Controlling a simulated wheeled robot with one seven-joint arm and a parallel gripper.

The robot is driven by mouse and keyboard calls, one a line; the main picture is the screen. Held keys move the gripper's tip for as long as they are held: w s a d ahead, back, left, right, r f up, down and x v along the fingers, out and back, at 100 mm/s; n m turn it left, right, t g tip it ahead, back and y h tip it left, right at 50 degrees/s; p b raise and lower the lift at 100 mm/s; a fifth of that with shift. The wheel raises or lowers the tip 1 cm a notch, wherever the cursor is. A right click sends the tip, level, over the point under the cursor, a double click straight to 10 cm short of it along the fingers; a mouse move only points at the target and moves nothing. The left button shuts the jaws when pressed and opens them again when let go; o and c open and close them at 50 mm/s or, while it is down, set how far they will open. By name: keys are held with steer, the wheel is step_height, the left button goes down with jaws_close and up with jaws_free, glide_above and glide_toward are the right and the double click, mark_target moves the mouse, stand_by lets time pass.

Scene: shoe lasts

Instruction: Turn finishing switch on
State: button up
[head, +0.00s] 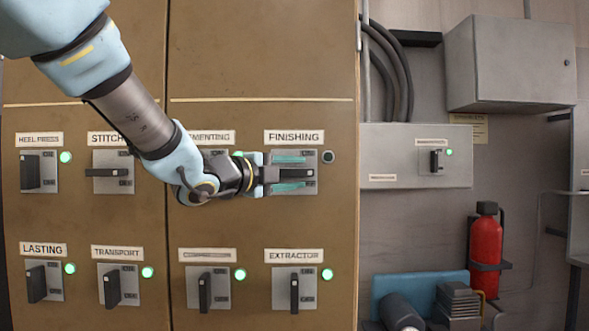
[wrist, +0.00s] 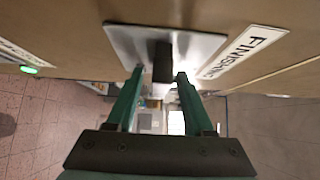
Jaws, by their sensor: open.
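The finishing switch has a dark handle (head: 297,174) on a grey plate under the FINISHING label (head: 294,136). In the head view the handle lies horizontal, and the lamp (head: 328,157) beside it is dark. My gripper (head: 304,172) is open, with one green finger above the handle and one below it. In the wrist view the handle (wrist: 162,62) shows between the tips of my gripper (wrist: 160,75), with a gap at each side. The FINISHING label (wrist: 245,50) is at the right there. I cannot tell whether either finger touches the handle.
The stitching switch (head: 107,172) is also horizontal; my arm covers part of its area and of the cementing switch. The heel press (head: 30,171), lasting (head: 37,283), transport (head: 112,288) and extractor (head: 294,292) handles are vertical with green lamps. A red extinguisher (head: 486,250) hangs at the right.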

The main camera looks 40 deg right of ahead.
jaws_close()
stand_by(0.5)
